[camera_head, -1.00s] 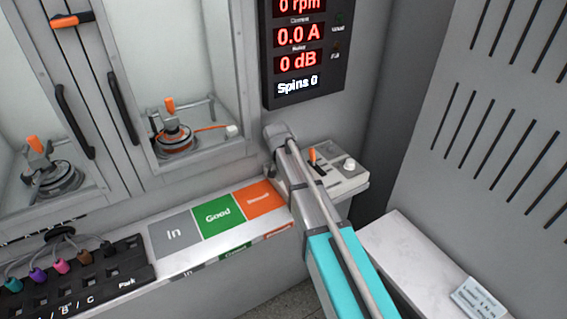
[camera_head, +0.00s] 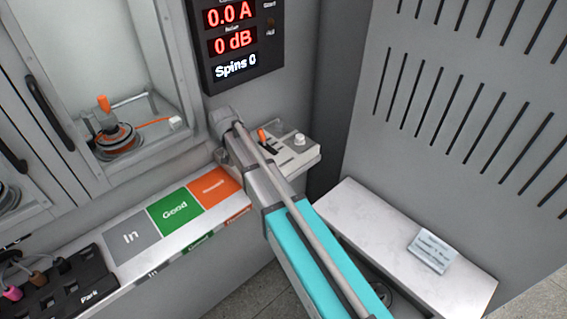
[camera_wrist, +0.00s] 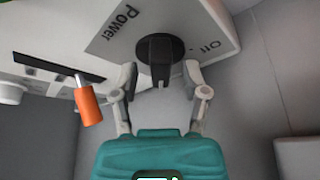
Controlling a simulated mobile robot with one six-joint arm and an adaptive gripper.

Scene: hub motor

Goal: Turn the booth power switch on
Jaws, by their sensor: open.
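The booth power switch (camera_wrist: 160,48) shows in the wrist view as a black rotary knob on a round black base. It sits on a pale panel (camera_wrist: 95,42) marked "Power" and "Off". My gripper (camera_wrist: 160,76) is open, with one finger on each side of the knob's lower part. I cannot tell whether the fingers touch it. In the head view my arm covers the switch and gripper at the left end of the control box (camera_head: 295,157).
An orange lever (camera_wrist: 87,103) stands close left of my gripper. A white knob (camera_head: 299,139) is on the box. The display (camera_head: 240,45) reads 0.0 A and 0 dB. The In/Good tray (camera_head: 165,240) lies left, a white bench (camera_head: 400,245) right.

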